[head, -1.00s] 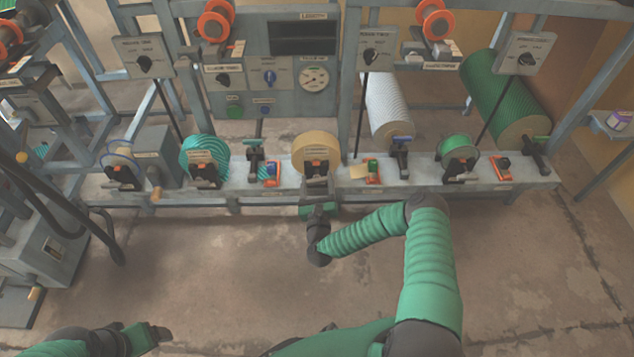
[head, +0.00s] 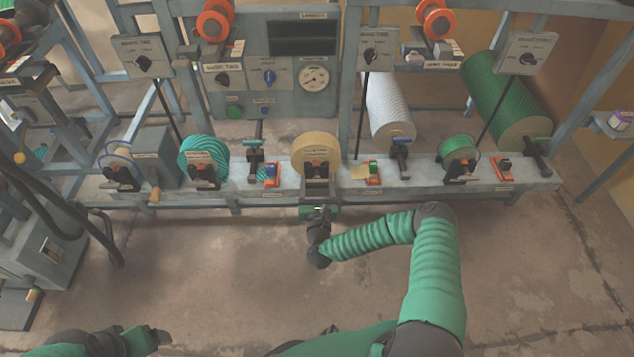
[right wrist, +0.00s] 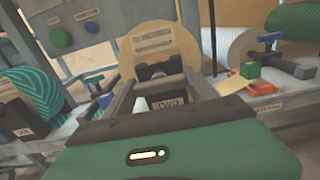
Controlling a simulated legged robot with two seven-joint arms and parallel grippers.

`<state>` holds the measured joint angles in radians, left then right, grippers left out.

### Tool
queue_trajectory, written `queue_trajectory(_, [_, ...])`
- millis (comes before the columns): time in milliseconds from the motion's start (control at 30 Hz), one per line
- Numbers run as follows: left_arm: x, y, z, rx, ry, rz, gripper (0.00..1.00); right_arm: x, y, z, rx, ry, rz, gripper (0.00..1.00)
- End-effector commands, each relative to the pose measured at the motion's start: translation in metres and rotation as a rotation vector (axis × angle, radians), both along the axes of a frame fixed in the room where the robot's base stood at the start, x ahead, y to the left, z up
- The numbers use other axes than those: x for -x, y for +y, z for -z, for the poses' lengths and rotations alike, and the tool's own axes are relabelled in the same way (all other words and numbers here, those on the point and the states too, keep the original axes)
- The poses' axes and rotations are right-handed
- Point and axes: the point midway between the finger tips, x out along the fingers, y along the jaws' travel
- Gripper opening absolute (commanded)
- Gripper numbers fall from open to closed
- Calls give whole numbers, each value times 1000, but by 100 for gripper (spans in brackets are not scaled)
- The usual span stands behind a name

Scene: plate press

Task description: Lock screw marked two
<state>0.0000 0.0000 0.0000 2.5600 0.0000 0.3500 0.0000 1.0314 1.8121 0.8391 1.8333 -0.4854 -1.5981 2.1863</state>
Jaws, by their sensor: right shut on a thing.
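My right gripper (head: 317,184) reaches up to the bench at the tan spool (head: 318,147) in the middle. In the right wrist view its two fingers (right wrist: 163,97) lie either side of a dark part with a pale label (right wrist: 168,104) that seems to read TWO, upside down. The gripper is shut on this part, the screw marked two. A black holder (right wrist: 160,72) stands just behind it, in front of the tan disc (right wrist: 166,47). The contact at the fingertips is partly hidden. My left gripper (head: 158,336) is low at the left, away from the bench; its jaws are unclear.
A teal spool (head: 204,157) and a green spool (head: 459,153) with similar black holders stand along the bench (head: 262,192). Red-orange blocks (head: 373,178) sit between them. A panel with knobs and a gauge (head: 314,78) rises behind. The floor in front is clear.

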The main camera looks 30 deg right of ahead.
Motion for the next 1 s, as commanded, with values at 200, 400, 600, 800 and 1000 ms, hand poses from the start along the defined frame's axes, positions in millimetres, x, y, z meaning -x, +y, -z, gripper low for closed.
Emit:
queue_trajectory(200, [0,0,0,0,0,0,80,1,1,2,-3,5,-1,87])
queue_trajectory(400, [0,0,0,0,0,0,80,1,0,1,-1,2,-1,87])
queue_trajectory(600, [0,0,-7,0,0,0,80,11,7,-1,-2,3,-2,87])
queue_trajectory(800, [0,0,-26,0,0,0,80,55,35,-3,-6,6,-3,87])
queue_trajectory(1000, [0,0,-41,0,0,0,80,105,65,-1,-6,6,-2,87])
